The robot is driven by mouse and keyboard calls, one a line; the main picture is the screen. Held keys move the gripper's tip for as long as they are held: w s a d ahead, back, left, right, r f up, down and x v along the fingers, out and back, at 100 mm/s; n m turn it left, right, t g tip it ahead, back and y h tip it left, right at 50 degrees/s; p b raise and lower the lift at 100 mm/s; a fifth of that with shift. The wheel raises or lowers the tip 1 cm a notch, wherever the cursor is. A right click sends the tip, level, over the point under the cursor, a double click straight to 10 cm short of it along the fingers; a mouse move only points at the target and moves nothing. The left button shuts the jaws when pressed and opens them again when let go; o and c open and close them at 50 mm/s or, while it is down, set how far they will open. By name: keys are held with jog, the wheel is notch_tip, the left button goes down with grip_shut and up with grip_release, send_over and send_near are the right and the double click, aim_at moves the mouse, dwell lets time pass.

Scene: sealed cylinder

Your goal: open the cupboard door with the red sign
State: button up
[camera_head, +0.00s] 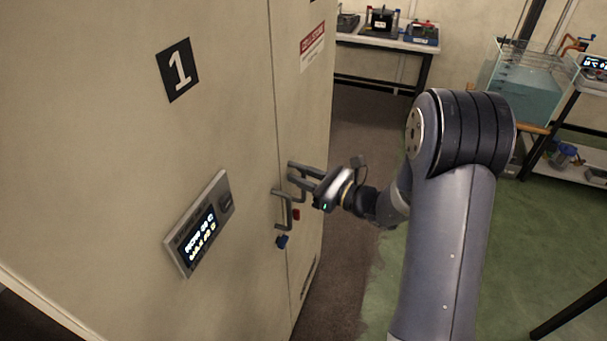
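The tall beige cupboard has two doors that meet at a vertical seam. The door with the red sign (312,47) is the narrower-looking right one (305,110); it appears shut. My gripper (294,174) is beside this door at handle height, its fingers pointing left towards the seam. The fingers overlap the place where this door's handle would be, so I cannot tell whether they are around it or shut on it. A small red item (296,214) hangs just below the fingers. The left door's grey handle (288,210) shows just below and left of my gripper.
A bench (385,42) and water tank (525,85) stand behind. Floor right of the cupboard is clear.

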jog(key=shift+c, duration=0.4)
grip_shut()
jog(key=shift+d, duration=0.2)
